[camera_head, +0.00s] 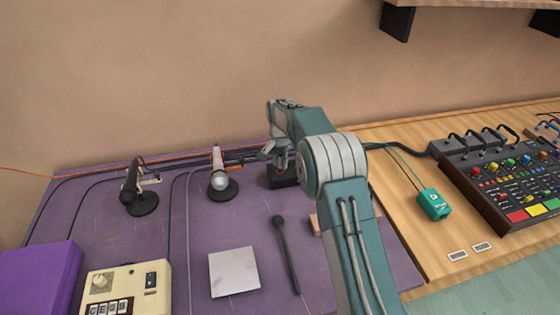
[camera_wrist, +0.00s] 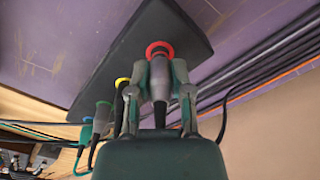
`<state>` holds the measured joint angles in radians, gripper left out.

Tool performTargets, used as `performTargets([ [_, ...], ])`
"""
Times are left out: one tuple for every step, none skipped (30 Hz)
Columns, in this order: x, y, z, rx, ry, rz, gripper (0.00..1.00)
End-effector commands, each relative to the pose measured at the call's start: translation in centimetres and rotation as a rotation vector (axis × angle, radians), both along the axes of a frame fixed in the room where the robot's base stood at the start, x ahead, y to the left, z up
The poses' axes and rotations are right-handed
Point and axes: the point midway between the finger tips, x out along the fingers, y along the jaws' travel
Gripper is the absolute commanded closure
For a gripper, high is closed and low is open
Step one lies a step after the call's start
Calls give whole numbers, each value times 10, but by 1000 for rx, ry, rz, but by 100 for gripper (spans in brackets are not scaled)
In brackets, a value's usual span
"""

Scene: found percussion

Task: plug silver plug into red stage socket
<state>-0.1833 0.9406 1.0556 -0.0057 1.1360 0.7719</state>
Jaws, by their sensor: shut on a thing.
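The silver plug (camera_wrist: 159,84) is a grey tapered body in the wrist view, with a dark cable behind it. My gripper (camera_wrist: 160,74) is shut on it, one finger on each side; the gripper also shows in the head view (camera_head: 274,152). The red stage socket (camera_wrist: 160,47) shows as a red ring on a dark box (camera_wrist: 147,25). The plug's front end is at this ring, lined up with it. How deep it sits cannot be told. In the head view the box (camera_head: 284,181) is partly hidden by my gripper, and the plug cannot be made out.
Yellow-ringed (camera_wrist: 122,83) and green-ringed (camera_wrist: 103,106) sockets beside the red one hold plugs with cables. Dark cables (camera_wrist: 265,68) run along the wall. A microphone (camera_head: 219,172) stands left of the box, and a mixer (camera_head: 505,175) is at right.

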Motion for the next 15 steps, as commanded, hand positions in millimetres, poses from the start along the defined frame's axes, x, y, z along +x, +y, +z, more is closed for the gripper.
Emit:
performTargets([
  [0,0,-1,0,0,0,100],
  [0,0,-2,0,0,0,100],
  [0,0,-3,0,0,0,100],
  [0,0,-3,0,0,0,100],
  [0,0,-4,0,0,0,100],
  [0,0,-5,0,0,0,100],
  [0,0,-5,0,0,0,100],
  [0,0,-6,0,0,0,100],
  [0,0,-7,0,0,0,100],
  [0,0,-8,0,0,0,100],
  [0,0,-8,0,0,0,100],
  [0,0,-9,0,0,0,100],
  [0,0,-10,0,0,0,100],
  [0,0,-11,0,0,0,100],
  [0,0,-11,0,0,0,100],
])
